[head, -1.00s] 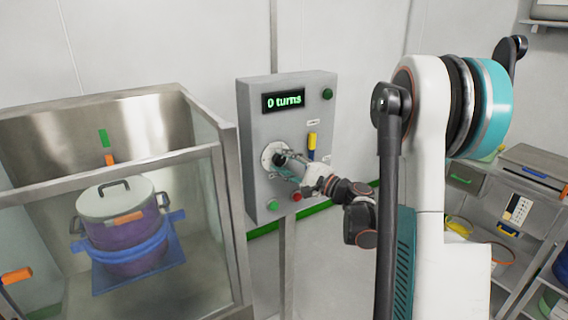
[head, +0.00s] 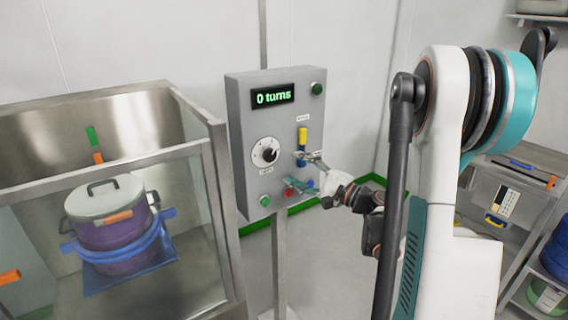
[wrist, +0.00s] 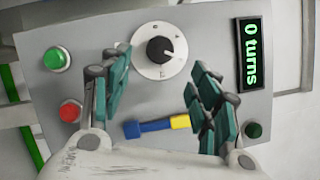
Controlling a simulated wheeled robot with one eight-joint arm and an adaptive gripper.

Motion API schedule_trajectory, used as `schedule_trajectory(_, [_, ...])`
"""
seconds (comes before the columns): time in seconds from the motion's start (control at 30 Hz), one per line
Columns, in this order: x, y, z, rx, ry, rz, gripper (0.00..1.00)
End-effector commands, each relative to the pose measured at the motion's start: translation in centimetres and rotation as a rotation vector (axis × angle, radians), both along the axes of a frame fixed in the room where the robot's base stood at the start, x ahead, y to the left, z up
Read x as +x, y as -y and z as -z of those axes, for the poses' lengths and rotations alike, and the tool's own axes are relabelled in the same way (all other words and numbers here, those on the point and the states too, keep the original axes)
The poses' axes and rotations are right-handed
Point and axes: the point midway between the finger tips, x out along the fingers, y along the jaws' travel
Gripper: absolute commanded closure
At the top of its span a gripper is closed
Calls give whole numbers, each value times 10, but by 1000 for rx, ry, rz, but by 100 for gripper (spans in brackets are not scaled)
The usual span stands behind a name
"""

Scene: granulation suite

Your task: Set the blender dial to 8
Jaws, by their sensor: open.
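The blender dial (head: 266,152) is a black knob on a round white plate on the grey control panel (head: 240,110). It also shows in the wrist view (wrist: 159,50), with marks around its plate too small to read. The display (head: 273,96) reads "0 turns". My gripper (head: 303,172) is open and empty, in front of the panel to the right of the dial and apart from it. In the wrist view its teal fingers (wrist: 160,88) are spread wide, with the dial beyond them, near the top between the tips.
A yellow and blue lever (head: 302,139) is on the panel right of the dial, close to my gripper. A green button (head: 265,200) and a red button (wrist: 70,111) are low on the panel. A glass-sided enclosure (head: 215,200) holding a lidded purple pot (head: 105,232) stands left.

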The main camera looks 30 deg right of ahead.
Motion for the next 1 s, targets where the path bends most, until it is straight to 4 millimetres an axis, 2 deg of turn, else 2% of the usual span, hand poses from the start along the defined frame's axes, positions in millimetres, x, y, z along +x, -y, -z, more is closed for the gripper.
schedule_trajectory(0.1, [-17,8,3,0,0,3,44])
schedule_trajectory(0.3, [-30,13,5,0,0,0,44])
schedule_trajectory(0.87, [-31,13,5,0,0,-1,44])
schedule_trajectory(0.93, [-29,8,4,-9,-10,-8,44])
schedule_trajectory(1.0, [-23,-6,4,-34,-42,-28,44])
